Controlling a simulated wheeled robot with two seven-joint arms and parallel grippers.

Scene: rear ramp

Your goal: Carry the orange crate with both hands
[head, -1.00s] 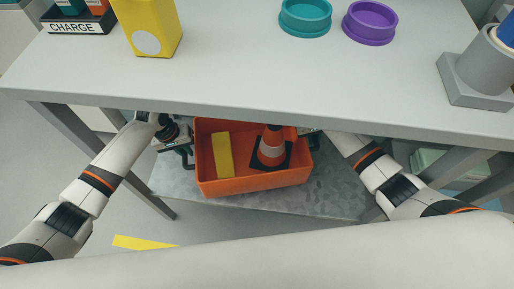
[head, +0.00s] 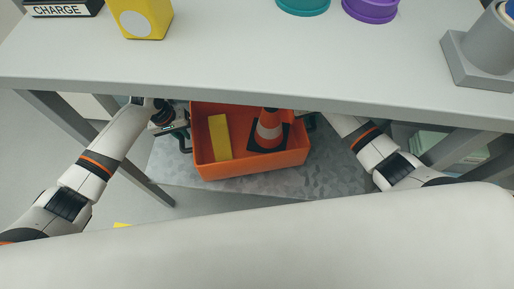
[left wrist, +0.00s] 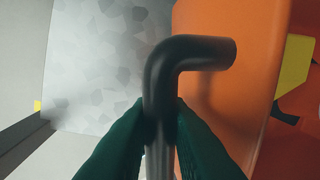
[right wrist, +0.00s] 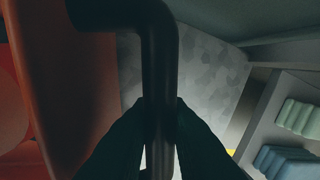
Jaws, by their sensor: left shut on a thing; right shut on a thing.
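The orange crate (head: 250,169) is under the table, over a grey metal-look lower shelf. A yellow block (head: 220,137) and an orange-and-white cone (head: 269,128) on a black base are inside it. My left gripper (head: 184,139) is at the crate's left side; in the left wrist view its green fingers (left wrist: 161,115) are shut on a black bar handle (left wrist: 185,55). My right gripper (head: 308,122) is at the right side, mostly hidden by the tabletop; in the right wrist view its fingers (right wrist: 160,115) are shut on the other black handle (right wrist: 155,50). I cannot tell whether the crate touches the shelf.
The white tabletop (head: 240,65) overhangs the crate's back edge and both hands. On it are a yellow container (head: 140,20), a teal dish (head: 303,6), a purple dish (head: 370,9) and a grey holder (head: 480,55). The lower shelf (head: 330,180) is bare around the crate.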

